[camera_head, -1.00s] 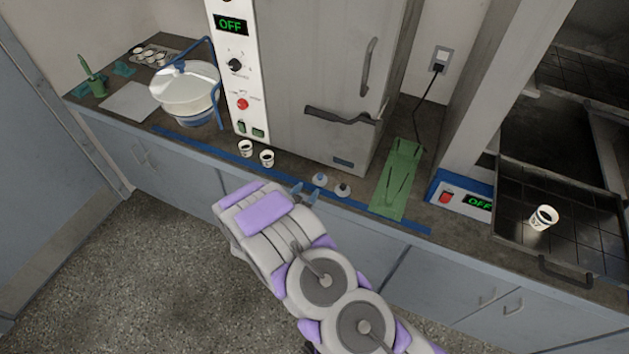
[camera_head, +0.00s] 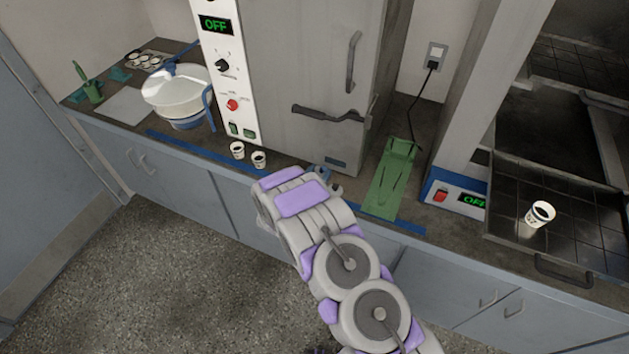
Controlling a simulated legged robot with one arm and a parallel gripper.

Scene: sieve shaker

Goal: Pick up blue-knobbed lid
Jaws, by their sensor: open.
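My gripper (camera_head: 320,174) is at the counter edge in front of the oven, where the small lids stand. Its bluish fingertips show only in part above my purple and grey wrist, and they are open. The blue-knobbed lid is mostly hidden at the fingertips, and I cannot tell its blue from that of the fingers. I cannot tell whether the fingers are around the lid or only in front of it. A second small lid (camera_head: 337,190) with a darker knob shows in part just right of the fingertips.
Two small cups (camera_head: 248,154) stand left of the gripper. A green strip (camera_head: 388,190) lies to the right. The grey oven (camera_head: 305,75) stands close behind. A white bowl (camera_head: 177,92) is at the left, and another cup (camera_head: 540,214) sits on a dark tray at the right.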

